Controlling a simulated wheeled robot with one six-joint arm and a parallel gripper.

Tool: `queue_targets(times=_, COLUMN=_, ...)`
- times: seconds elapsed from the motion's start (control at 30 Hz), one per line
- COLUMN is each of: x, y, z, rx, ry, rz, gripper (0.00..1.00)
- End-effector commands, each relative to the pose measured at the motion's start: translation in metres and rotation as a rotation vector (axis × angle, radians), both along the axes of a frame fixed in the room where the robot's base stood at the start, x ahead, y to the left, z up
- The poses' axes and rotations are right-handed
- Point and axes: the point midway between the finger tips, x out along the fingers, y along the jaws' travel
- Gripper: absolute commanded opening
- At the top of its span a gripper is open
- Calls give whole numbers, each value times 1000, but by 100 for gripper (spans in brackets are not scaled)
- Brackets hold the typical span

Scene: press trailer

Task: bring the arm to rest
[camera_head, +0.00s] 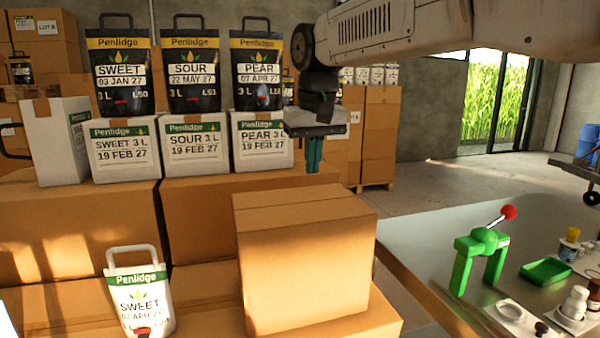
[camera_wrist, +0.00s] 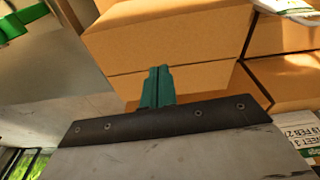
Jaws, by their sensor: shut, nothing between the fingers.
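My arm reaches in from the top right in the head view. My gripper (camera_head: 313,168) points down, its teal fingers together and empty. It hangs in front of the back stack, above and behind the big cardboard box (camera_head: 305,255) in the head view. In the wrist view my gripper (camera_wrist: 158,72) also shows shut with nothing between the fingers, and the cardboard box (camera_wrist: 180,40) lies beyond the fingertips. I cannot tell the exact gap to the box.
White boxes (camera_head: 203,145) with black pouches (camera_head: 195,70) on top stand left of my gripper. A white SWEET pouch (camera_head: 140,300) stands at front left. A metal table (camera_head: 420,240) at right carries a green press (camera_head: 480,250) and a green tray (camera_head: 545,271). Open floor lies behind.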

Motion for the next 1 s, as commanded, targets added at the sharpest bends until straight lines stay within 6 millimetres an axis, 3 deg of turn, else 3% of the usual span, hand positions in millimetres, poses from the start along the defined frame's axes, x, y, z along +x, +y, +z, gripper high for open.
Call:
queue_targets(times=0.3, x=-143, y=-129, z=-72, rx=-26, ry=96, rz=-81, gripper=0)
queue_targets(times=0.5, x=-244, y=-192, z=-125, rx=-21, ry=120, rz=-170, gripper=0)
queue_targets(times=0.6, x=-286, y=-212, z=-149, rx=-15, ry=118, rz=-220, gripper=0)
queue_targets(times=0.7, x=-315, y=-224, z=-164, rx=-8, ry=105, rz=-267, gripper=0)
queue_targets(times=0.8, x=-329, y=-232, z=-168, rx=-1, ry=82, rz=-303, gripper=0)
queue_targets(times=1.0, x=-330, y=-234, z=-166, rx=2, ry=69, rz=-313, gripper=0)
